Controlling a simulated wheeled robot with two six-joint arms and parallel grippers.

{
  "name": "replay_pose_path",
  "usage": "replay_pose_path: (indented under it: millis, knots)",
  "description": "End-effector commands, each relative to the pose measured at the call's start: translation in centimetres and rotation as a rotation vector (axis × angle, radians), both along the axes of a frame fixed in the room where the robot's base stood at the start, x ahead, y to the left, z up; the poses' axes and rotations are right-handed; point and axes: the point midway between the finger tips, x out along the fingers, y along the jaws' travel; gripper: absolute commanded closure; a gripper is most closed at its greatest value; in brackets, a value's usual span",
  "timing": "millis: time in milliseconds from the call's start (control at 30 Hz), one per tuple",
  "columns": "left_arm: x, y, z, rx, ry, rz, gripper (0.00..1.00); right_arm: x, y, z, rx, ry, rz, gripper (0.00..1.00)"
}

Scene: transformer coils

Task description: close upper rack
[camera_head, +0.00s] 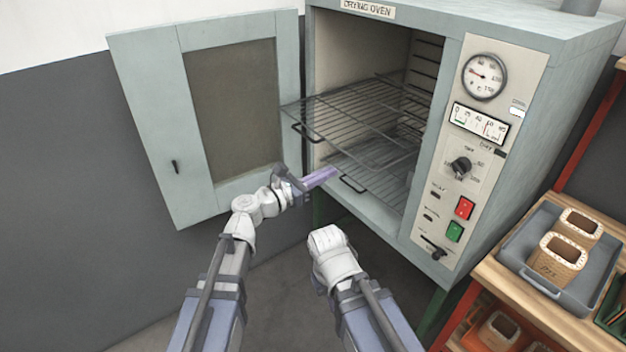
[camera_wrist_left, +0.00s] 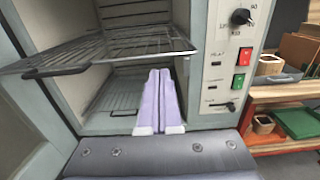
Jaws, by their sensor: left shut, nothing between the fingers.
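The upper rack (camera_head: 350,112) is a dark wire shelf that sticks out of the drying oven's front opening, with a handle at its front left corner. It also shows in the left wrist view (camera_wrist_left: 110,48), jutting out at the left. A lower rack (camera_head: 372,170) lies beneath it, mostly inside the oven. My left gripper (camera_head: 330,173) is shut and empty, with purple fingers, in front of the opening and below the upper rack's front edge. In the left wrist view its fingers (camera_wrist_left: 159,100) point toward the opening. My right arm shows at the bottom centre; its fingers are not visible.
The oven door (camera_head: 160,110) stands wide open at the left. The control panel (camera_head: 478,150) with a gauge and buttons is right of the opening. A wooden bench at the right carries a grey tray (camera_head: 540,291) with coils.

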Motion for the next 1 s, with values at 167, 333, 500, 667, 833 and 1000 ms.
replay_pose_path:
  millis: [167,333,500,667,833,1000]
  knots:
    - [2.2,-2.9,0.0,0.001,-0.001,-0.003,1.00,0.0,0.0,0.0,0.000,0.000,0.000,1.00]
    - [3.4,-4.6,0.0,0.001,-0.001,-0.002,1.00,0.0,0.0,0.0,0.000,0.000,0.000,1.00]
    - [3.9,-5.3,0.0,0.001,-0.001,0.000,1.00,0.0,0.0,0.0,0.000,0.000,0.000,1.00]
    - [4.0,-5.5,0.0,0.001,-0.001,0.000,1.00,0.0,0.0,0.0,0.000,0.000,0.000,1.00]
    - [4.0,-5.5,0.0,0.001,-0.001,0.000,1.00,0.0,0.0,0.0,0.000,0.000,0.000,1.00]
    - [4.5,-5.6,0.0,0.001,-0.001,0.000,1.00,0.0,0.0,0.0,0.000,0.000,0.000,1.00]
